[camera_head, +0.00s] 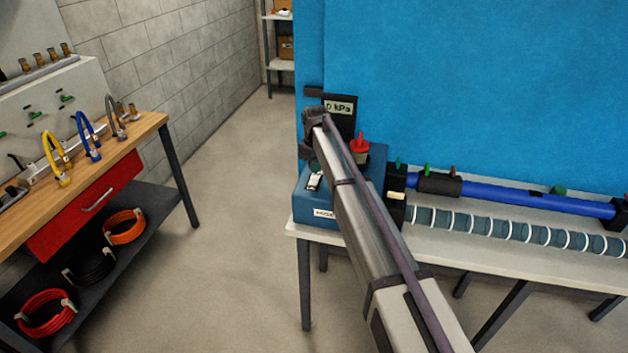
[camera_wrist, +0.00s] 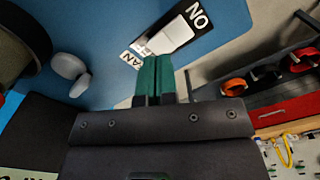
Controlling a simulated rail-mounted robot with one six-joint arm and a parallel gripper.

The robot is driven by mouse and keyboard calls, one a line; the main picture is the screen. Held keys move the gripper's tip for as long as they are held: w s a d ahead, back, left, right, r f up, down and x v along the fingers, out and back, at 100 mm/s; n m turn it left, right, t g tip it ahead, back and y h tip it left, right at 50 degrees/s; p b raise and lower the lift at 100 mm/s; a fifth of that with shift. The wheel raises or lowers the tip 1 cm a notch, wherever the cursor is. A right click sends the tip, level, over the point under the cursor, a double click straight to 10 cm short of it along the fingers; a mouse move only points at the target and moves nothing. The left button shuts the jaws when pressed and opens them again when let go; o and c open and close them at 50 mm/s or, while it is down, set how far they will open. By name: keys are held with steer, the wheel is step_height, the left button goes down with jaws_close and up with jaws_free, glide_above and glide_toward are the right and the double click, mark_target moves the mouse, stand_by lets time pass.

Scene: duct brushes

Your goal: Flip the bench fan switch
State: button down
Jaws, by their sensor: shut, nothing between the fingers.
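The bench fan switch (camera_head: 314,181) is a small white rocker on the top of the blue box (camera_head: 311,206), at the left end of the bench. In the wrist view the white rocker (camera_wrist: 171,36) sits on a black and white plate with "ON" at one end and partly hidden "FAN" lettering at the other. My gripper (camera_wrist: 154,62) is shut and empty, its green fingertips together just below the rocker in the picture. I cannot tell whether they touch it.
A red knob (camera_head: 359,145) and a "0 kPa" display (camera_head: 340,107) stand close to my wrist. A blue tube (camera_head: 530,199) and a ribbed hose (camera_head: 500,228) run along the bench to the right. A wooden workbench (camera_head: 150,127) stands at left, with open floor between.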

mark_target(315, 177)
steer(key=shift+f+b, duration=1.3)
stand_by(0.8)
steer(key=shift+r, duration=0.1)
step_height(315, 177, up, 7)
steer(key=p, duration=0.7)
